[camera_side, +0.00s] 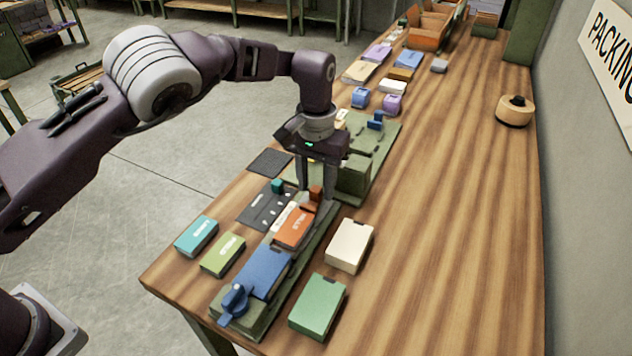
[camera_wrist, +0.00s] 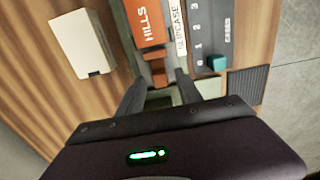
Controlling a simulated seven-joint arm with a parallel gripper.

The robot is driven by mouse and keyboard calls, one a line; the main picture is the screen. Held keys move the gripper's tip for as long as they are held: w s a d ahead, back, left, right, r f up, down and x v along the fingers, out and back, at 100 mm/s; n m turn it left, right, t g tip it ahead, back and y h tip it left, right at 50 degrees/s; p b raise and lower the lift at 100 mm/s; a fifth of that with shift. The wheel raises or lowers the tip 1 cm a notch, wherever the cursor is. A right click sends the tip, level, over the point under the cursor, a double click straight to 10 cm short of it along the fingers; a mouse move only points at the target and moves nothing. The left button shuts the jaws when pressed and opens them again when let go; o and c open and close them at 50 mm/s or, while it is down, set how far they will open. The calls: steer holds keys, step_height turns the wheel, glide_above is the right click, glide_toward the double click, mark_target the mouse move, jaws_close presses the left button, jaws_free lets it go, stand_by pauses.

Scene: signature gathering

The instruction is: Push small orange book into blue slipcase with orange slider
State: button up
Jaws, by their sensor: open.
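The small orange book (camera_side: 295,228) lies flat on the green track, in line with the blue slipcase (camera_side: 262,272). Whether it touches the slipcase's opening is hard to tell. In the wrist view the orange book (camera_wrist: 145,22) shows the word HILLS. The orange slider (camera_side: 314,195) stands behind the book's far end; it also shows in the wrist view (camera_wrist: 158,74). My gripper (camera_side: 316,190) points down over the track's far end. In the wrist view its open fingers (camera_wrist: 160,88) stand on either side of the orange slider's near part, with nothing clamped.
A cream box (camera_side: 349,246) and a green box (camera_side: 317,307) stand right of the track. Teal (camera_side: 196,236) and lime (camera_side: 223,255) books lie left. A dark numbered plate (camera_side: 262,205) with a teal peg (camera_side: 277,186) sits beside it. A blue clamp (camera_side: 235,300) is at the near end.

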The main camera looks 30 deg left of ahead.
jaws_close()
stand_by(1.4)
